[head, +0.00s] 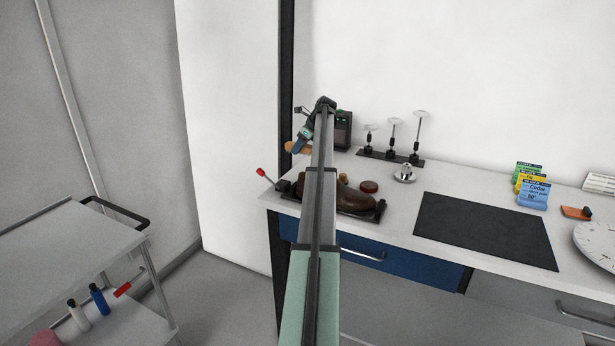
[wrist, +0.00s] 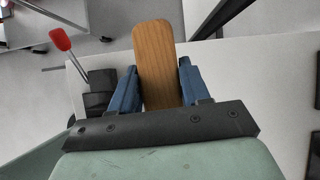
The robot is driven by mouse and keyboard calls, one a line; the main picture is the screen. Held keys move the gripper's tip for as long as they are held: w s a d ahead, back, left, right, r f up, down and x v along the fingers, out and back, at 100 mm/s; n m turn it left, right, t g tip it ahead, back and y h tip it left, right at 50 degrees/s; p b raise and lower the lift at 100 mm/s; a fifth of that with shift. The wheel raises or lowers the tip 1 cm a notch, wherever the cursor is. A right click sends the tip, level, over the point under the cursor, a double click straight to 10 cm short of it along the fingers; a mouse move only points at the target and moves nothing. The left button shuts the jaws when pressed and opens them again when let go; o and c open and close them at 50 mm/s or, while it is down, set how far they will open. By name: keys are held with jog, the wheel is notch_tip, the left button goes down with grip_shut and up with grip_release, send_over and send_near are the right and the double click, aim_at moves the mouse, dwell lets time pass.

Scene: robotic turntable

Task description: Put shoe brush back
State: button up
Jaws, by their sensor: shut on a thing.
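My gripper (head: 302,141) is at the end of my outstretched arm, above the far left end of the counter. Its blue fingers, which also show in the wrist view (wrist: 158,75), are shut on the shoe brush. The shoe brush (wrist: 158,50) has a tan wooden back with a rounded end, and it sticks out past the fingertips. In the head view the brush (head: 291,147) shows as a small tan piece at the left of the gripper. Its bristles are not visible. The brush appears held in the air, clear of the counter.
A brown shoe (head: 352,198) lies on a black tray behind my arm, beside a red-knobbed lever (head: 262,173). A dark box (head: 343,130) stands behind the gripper. A stand with several discs (head: 392,156) is at the back. A black mat (head: 485,230) lies bare.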

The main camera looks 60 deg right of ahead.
aim_at(308, 146)
jog(key=shift+s+d+m, duration=0.15)
jog(key=shift+s+d, duration=0.25)
jog(key=shift+s, duration=0.2)
jog(key=shift+s+d+m, duration=0.15)
jog(key=shift+s+d, duration=0.25)
jog(key=shift+s, duration=0.15)
jog(key=shift+s+d+f, duration=0.1)
jog(key=shift+s+d, duration=0.05)
jog(key=shift+s, duration=0.05)
notch_tip(308, 146, down, 10)
jog(key=shift+r, duration=0.15)
jog(key=o, duration=0.9)
jog(key=shift+o, duration=0.2)
jog(key=v, duration=1.2)
jog(key=shift+o, duration=0.3)
